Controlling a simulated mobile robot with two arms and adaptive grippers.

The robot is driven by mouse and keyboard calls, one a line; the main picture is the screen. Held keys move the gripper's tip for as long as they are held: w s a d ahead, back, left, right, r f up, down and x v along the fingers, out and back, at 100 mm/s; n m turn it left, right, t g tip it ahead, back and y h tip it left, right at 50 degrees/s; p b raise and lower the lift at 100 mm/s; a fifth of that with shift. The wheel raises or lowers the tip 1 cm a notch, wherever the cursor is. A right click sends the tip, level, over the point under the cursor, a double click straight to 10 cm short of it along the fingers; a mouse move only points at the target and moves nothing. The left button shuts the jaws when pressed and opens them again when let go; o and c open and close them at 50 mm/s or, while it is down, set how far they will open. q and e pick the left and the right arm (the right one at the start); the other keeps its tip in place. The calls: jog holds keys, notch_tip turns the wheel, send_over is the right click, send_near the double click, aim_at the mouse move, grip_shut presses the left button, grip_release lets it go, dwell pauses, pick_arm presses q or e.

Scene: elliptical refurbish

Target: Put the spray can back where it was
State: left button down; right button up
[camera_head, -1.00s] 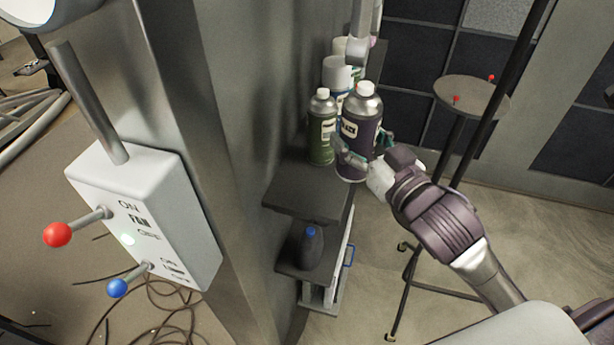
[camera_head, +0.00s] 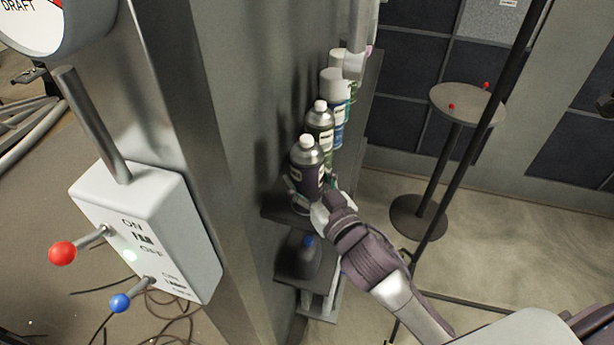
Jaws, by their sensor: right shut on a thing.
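The can is upright over the near end of a dark wall shelf (camera_head: 270,213). Whether its base touches the shelf is hidden by the gripper. My left gripper does not show.
More cans (camera_head: 335,90) line the shelf along the wall toward the back. A dark bottle with a blue cap (camera_head: 306,256) stands on a lower shelf. A switch box (camera_head: 150,235) with red and blue levers is at left. A round stand (camera_head: 467,105) is at right.

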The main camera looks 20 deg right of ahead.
jog(key=o, duration=0.8)
jog(key=shift+f, duration=0.2)
jog(key=o, duration=0.5)
jog(key=shift+r, duration=0.1)
jog(key=shift+r, duration=0.1)
jog(key=shift+s, duration=0.25)
jog(key=s, duration=0.3)
jog(key=s+d+b, duration=0.1)
jog(key=s, duration=0.3)
jog(key=s+d+b, duration=0.1)
jog(key=s, duration=0.3)
jog(key=shift+s+d, duration=0.15)
